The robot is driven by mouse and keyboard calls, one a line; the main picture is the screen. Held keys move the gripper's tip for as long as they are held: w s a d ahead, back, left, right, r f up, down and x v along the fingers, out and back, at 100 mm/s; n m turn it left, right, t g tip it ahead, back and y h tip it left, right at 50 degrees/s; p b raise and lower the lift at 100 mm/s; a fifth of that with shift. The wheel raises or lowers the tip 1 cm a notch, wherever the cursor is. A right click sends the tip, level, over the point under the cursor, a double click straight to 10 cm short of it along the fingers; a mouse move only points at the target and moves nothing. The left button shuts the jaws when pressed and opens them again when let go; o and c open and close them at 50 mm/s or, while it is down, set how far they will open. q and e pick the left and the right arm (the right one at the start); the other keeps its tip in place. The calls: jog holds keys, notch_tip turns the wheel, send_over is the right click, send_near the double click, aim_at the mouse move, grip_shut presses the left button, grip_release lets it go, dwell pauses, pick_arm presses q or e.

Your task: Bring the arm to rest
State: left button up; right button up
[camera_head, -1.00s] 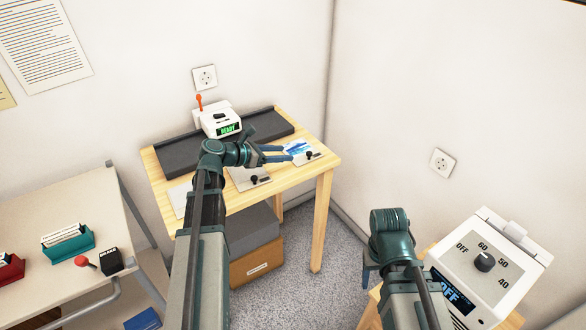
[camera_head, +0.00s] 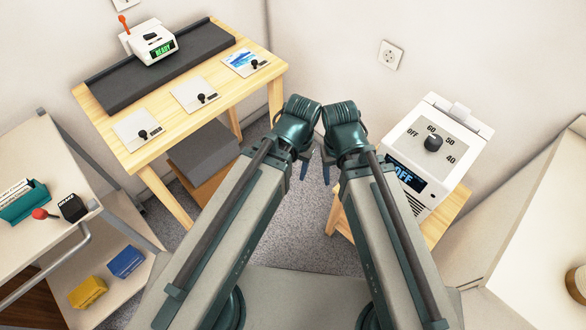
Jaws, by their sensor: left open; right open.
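Both my arms are folded side by side in front of me with their wrists almost together. My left gripper (camera_head: 304,169) hangs down under its teal wrist, open and empty, mostly hidden behind the arm. My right gripper (camera_head: 327,172) hangs just to its right, also open and empty, and its wrist hides most of it. Both are clear of the wooden table (camera_head: 262,70), which stands to the left, and no object is near their fingertips.
The table bears a white READY device (camera_head: 160,50), a grey bar (camera_head: 110,87) and several plates, one with a blue picture (camera_head: 240,62). A white dial machine (camera_head: 412,135) reading OFF stands close on the right. A cart (camera_head: 25,170) stands left.

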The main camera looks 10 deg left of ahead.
pick_arm(q)
jog(key=shift+s+m, duration=0.2)
jog(key=shift+m, duration=0.1)
jog(key=shift+r, duration=0.1)
notch_tip(320, 180, up, 18)
jog(key=p, duration=1.8)
jog(key=shift+a, duration=0.1)
